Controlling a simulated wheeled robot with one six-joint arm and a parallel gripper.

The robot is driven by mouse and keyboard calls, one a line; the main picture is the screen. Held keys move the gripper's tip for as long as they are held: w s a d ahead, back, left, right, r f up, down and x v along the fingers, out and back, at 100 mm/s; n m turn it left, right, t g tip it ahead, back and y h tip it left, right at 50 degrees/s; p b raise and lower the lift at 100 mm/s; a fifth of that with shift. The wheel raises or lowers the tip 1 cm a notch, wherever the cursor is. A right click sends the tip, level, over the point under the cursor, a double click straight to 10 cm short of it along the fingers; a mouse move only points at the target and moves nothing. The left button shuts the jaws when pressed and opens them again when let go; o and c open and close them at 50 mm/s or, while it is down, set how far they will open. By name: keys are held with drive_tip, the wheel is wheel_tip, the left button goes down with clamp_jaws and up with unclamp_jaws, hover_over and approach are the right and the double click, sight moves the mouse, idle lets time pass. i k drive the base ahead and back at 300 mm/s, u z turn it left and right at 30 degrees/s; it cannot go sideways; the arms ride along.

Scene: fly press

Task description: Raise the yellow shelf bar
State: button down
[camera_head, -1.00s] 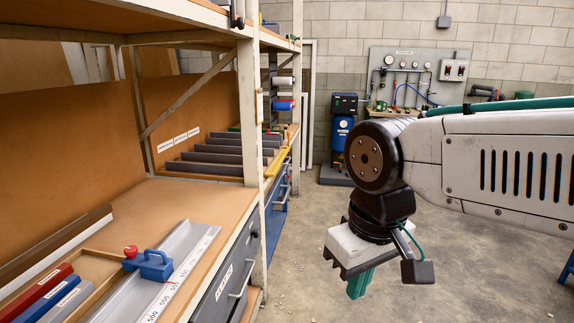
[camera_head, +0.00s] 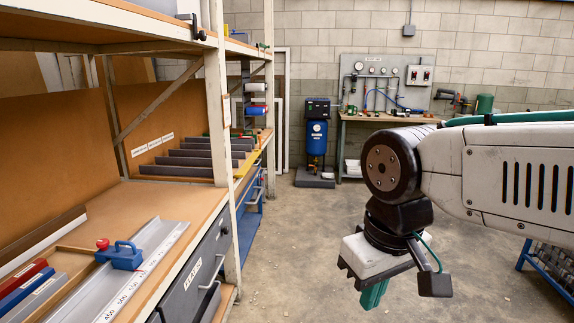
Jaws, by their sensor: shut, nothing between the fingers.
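The yellow shelf bar (camera_head: 246,164) shows as a thin yellow strip along the front edge of the far shelf bay, beyond the near white post. Part of it is hidden behind the post, and it is small in view. My gripper (camera_head: 374,296), with green fingers, hangs down over the open floor at the right. It is shut and empty, well apart from the bar and nearer to me.
The near shelf (camera_head: 120,200) carries a ruled channel (camera_head: 150,262) with a blue stop (camera_head: 122,256). A labelled drawer (camera_head: 196,275) sits below. A blue machine (camera_head: 316,137) and a workbench (camera_head: 400,117) stand at the back wall. The middle floor is clear.

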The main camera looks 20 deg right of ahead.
sight(253, 162)
drive_tip(key=z, duration=0.75)
drive_tip(key=i, duration=0.95)
drive_tip(key=z, duration=0.6)
drive_tip(key=i, duration=1.1)
drive_tip(key=u, duration=0.55)
drive_tip(key=i, duration=0.7)
drive_tip(key=u, duration=0.45)
